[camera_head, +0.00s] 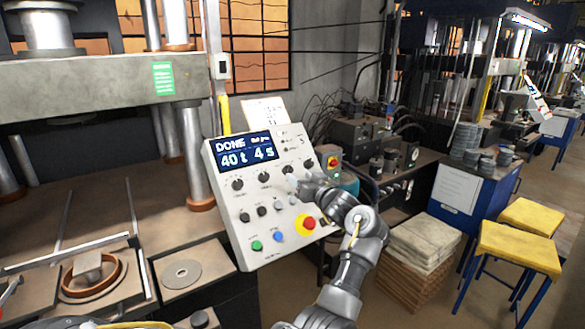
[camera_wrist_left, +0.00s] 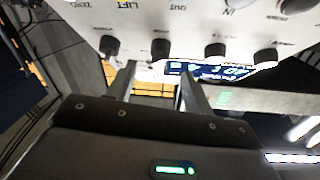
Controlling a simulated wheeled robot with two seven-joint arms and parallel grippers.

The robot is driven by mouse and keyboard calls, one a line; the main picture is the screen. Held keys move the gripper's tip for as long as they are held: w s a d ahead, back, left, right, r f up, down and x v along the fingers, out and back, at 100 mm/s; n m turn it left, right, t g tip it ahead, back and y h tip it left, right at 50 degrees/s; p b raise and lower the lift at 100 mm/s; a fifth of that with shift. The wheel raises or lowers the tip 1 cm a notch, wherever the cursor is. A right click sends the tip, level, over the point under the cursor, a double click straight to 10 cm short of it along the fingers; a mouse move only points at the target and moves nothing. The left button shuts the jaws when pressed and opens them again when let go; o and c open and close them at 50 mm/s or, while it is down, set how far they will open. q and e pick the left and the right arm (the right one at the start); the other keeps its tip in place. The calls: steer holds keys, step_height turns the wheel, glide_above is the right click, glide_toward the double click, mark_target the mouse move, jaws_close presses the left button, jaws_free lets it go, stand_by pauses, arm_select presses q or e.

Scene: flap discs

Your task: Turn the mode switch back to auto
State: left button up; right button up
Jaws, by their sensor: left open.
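The tilted control panel (camera_head: 222,160) has a lit display (camera_head: 246,150) reading DONE, 40 and 4 s. Below it is a row of dark rotary knobs; labels are too small or blurred to tell which is the mode switch or how it points. My left gripper (camera_head: 292,182) is at the panel face, just below the third knob (camera_head: 287,168). In the left wrist view the panel is upside down; the open fingers (camera_wrist_left: 158,80) stand apart, with that knob (camera_wrist_left: 160,48) lined up between them. I cannot tell whether they touch anything. My right gripper is not in view.
A red emergency button (camera_head: 306,222), green button (camera_head: 257,245) and blue button (camera_head: 278,237) sit lower on the panel. The press (camera_head: 90,85) stands left. A stack of pale sheets (camera_head: 420,245), a blue cabinet (camera_head: 462,190) and yellow stools (camera_head: 520,248) stand right.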

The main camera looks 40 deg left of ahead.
mark_target(291, 170)
arm_select(q)
steer(key=p+x, duration=0.1)
steer(key=x, duration=0.3)
steer(key=shift+w+a, duration=0.15)
steer(key=shift+a, duration=0.1)
steer(key=shift+w+a+p, duration=0.25)
steer(key=shift+a+p, duration=0.15)
steer(key=shift+a, duration=0.2)
steer(key=shift+c, duration=0.2)
